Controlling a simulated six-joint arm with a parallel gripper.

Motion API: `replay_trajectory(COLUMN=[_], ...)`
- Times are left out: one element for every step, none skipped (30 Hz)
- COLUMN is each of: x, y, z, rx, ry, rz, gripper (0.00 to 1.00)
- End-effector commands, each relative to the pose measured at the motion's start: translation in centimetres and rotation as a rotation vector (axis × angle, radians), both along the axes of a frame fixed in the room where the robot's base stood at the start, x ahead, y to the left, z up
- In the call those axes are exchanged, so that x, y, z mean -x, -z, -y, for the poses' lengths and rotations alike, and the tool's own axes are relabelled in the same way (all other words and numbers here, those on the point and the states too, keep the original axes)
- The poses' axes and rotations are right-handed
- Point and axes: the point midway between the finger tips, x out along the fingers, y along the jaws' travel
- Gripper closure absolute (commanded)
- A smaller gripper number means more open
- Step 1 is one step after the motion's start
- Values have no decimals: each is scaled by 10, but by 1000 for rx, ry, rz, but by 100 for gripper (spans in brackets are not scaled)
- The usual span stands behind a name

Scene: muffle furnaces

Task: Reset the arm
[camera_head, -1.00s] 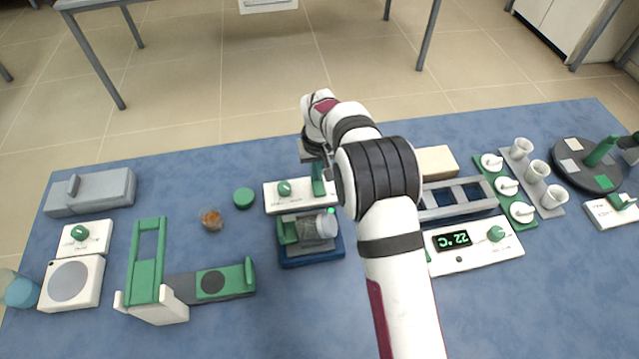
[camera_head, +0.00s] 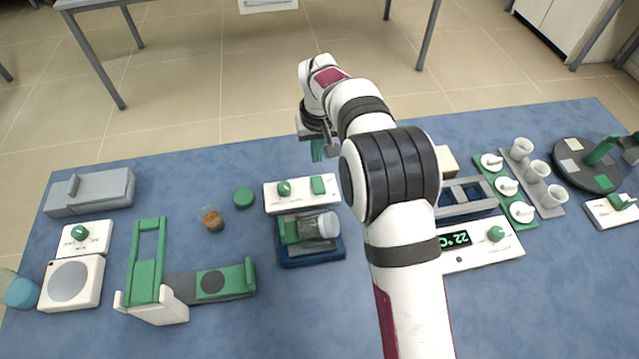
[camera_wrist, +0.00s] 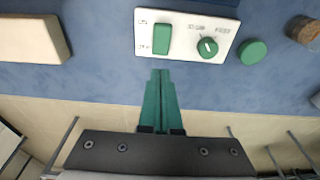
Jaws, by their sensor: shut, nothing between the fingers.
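My gripper (camera_head: 317,150) is raised over the far edge of the blue table, with its fingers pointing down. In the wrist view its green fingers (camera_wrist: 161,100) are together with nothing between them. A white control box with a green switch and a green knob (camera_head: 272,196) lies just in front of the gripper. It also shows in the wrist view (camera_wrist: 182,48), beyond the fingertips and apart from them. My arm hides part of the table's right middle.
A blue-based device holding a clear jar (camera_head: 318,226) stands near the control box. A green cap (camera_head: 243,197) and a small jar (camera_head: 212,218) lie to its left. A heater with a display (camera_head: 478,242), a rack (camera_head: 466,198) and white cups (camera_head: 536,172) are at right.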

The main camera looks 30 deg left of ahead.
Motion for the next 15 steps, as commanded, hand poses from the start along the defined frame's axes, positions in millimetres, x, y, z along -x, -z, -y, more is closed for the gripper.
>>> replay_trajectory(x=[0, 0, 0, 0, 0, 0, 0, 0, 0, 0, -2, -4, -6, -7, -7], y=[0, 0, 0, 0, 0, 0, 0, 0, 0, -1, -4, -13, -22, -35, -55], z=[0, 0, 0, 0, 0, 0, 0, 0, 0, 1, 5, 16, 29, 47, 77], rx=[0, 0, 0, 0, 0, 0, 0, 0, 0, 0, -1, -2, -4, -6, -10], ry=[0, 0, 0, 0, 0, 0, 0, 0, 1, 4, 14, 42, 75, 120, 194], rz=[0, 0, 0, 0, 0, 0, 0, 0, 0, 0, -1, -7, -13, -21, -34], gripper=[100, 100, 100, 100, 100, 100, 100, 100, 100, 100, 100, 100, 100, 100, 100])
